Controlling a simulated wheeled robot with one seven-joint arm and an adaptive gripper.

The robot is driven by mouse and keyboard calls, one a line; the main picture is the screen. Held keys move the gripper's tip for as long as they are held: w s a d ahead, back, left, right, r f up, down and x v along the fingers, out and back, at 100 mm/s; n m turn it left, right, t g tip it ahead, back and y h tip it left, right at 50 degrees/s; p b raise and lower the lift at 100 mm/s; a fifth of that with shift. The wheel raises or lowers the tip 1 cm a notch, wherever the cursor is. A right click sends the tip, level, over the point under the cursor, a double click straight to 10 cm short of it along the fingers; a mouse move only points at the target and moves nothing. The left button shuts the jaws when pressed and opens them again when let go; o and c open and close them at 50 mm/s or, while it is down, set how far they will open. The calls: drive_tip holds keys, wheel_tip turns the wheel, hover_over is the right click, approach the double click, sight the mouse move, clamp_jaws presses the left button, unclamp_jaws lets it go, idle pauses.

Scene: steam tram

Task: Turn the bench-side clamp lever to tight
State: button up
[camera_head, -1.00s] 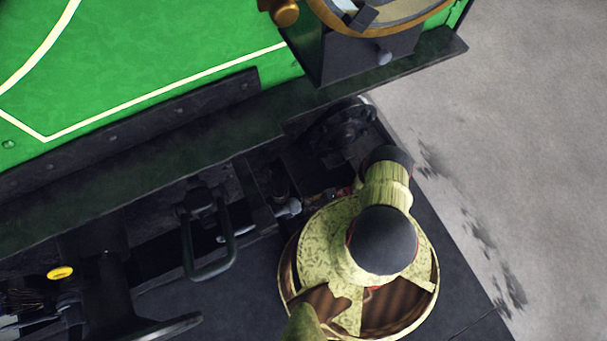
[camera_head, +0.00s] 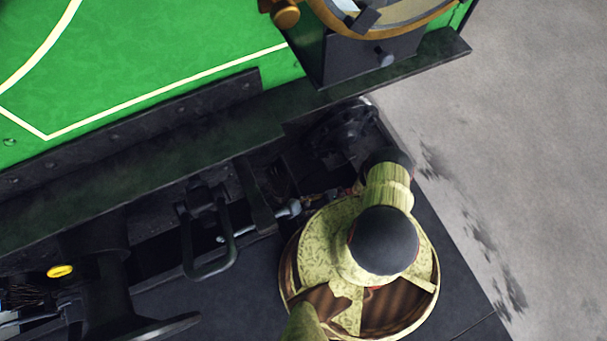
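A small lever-like rod with a pale metal knob (camera_head: 291,208) shows low on the dark underside of the green vehicle, just left of my arm. I cannot tell for sure whether it is the bench-side clamp lever, or how it is set. My arm, with a yellow-green patterned shell and black joint caps, covers the area to its right. My gripper cannot be made out; it is hidden by the arm or lost in the dark parts beside it.
The green vehicle side (camera_head: 150,60) with cream lines fills the upper left. A dark looped handle (camera_head: 209,266), a round buffer (camera_head: 140,328) and a yellow disc (camera_head: 60,271) stand along its lower edge. A brass-rimmed lamp (camera_head: 370,50) juts out at the top. Grey floor (camera_head: 540,130) is clear at right.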

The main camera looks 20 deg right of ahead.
drive_tip(key=shift+w+r, duration=0.1)
drive_tip(key=shift+r, duration=0.7)
wheel_tip(320, 180, up, 7)
drive_tip(key=shift+r, duration=0.8)
